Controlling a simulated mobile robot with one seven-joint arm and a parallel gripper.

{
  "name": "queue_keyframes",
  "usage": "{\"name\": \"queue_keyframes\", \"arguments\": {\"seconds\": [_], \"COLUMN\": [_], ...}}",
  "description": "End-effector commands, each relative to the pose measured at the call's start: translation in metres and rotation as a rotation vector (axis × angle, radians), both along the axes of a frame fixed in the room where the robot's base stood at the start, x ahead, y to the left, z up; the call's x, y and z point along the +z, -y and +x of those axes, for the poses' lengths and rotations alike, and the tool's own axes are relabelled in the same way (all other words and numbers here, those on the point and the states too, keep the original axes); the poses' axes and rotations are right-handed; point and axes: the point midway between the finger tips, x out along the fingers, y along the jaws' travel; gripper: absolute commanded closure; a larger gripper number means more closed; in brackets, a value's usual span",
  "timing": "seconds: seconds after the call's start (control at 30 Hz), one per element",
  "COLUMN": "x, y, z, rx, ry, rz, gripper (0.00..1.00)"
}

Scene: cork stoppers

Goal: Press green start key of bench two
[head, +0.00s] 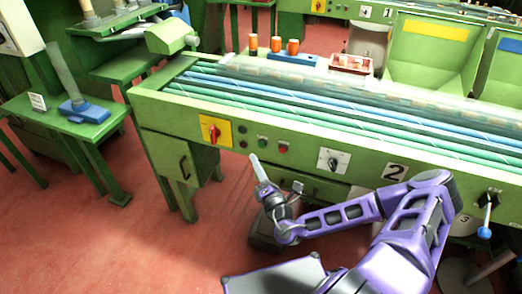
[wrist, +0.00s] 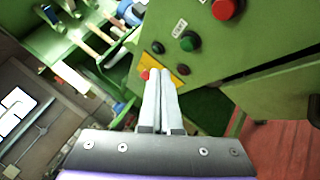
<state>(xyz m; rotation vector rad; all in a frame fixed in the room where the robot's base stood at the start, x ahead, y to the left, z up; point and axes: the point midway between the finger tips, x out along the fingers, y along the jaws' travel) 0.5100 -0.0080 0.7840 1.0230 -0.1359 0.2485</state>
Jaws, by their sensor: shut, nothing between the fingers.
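Bench two is the green bench with the number 2 plate (head: 394,172) on its front panel. The green start key (head: 262,143) is on that panel, left of a red key (head: 283,149). In the wrist view the green key (wrist: 189,41) stands out on a dark collar, beside a small white label (wrist: 180,25) and the red key (wrist: 225,8). My gripper (head: 253,157) is shut and empty, its fingertips just below the green key in the head view. In the wrist view my fingertips (wrist: 161,72) lie below and left of the key; contact cannot be seen.
A red rotary switch on a yellow plate (head: 217,132) is left of the keys, with small dark lamps between. A black rotary switch (head: 333,161) is to the right. A green drawer (head: 320,190) lies below. Red floor (head: 130,225) is open at left.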

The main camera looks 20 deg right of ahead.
Motion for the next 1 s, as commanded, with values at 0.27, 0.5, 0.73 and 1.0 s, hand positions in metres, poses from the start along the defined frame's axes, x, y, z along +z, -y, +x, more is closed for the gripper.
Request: {"name": "queue_keyframes", "arguments": {"seconds": [0.27, 0.5, 0.73, 1.0], "x": [0.001, 0.0, 0.0, 0.0], "y": [0.016, 0.019, 0.019, 0.019], "z": [0.023, 0.027, 0.027, 0.027], "rx": [0.0, 0.001, 0.001, 0.001], "ry": [0.0, 0.0, -0.001, -0.001], "rz": [-0.001, 0.0, 0.001, 0.001], "gripper": [1.0, 1.0, 1.0, 1.0]}}
